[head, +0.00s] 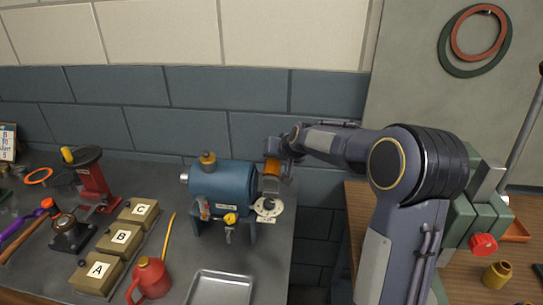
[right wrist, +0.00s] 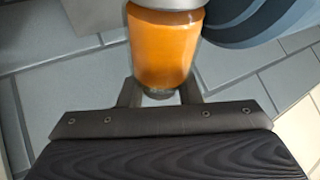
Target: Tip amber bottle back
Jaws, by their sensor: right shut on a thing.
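The amber bottle (head: 272,168) is at the right end of the blue casing (head: 222,183), above a grey fitting (head: 270,186). In the right wrist view the bottle (right wrist: 160,48) fills the upper middle, with a grey collar at its top edge and a dark narrow end toward my gripper. My right gripper (right wrist: 160,92) is shut on the bottle's dark end, one finger on each side. In the head view my right arm reaches in from the right, and the gripper (head: 281,157) is partly hidden by its own links. My left gripper is out of view.
A metal tray (head: 219,289), a red oil can (head: 150,278), boxes A (head: 95,272), B (head: 120,237) and C (head: 139,212), and a red press (head: 93,182) stand on the bench. A gap separates it from the wooden bench.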

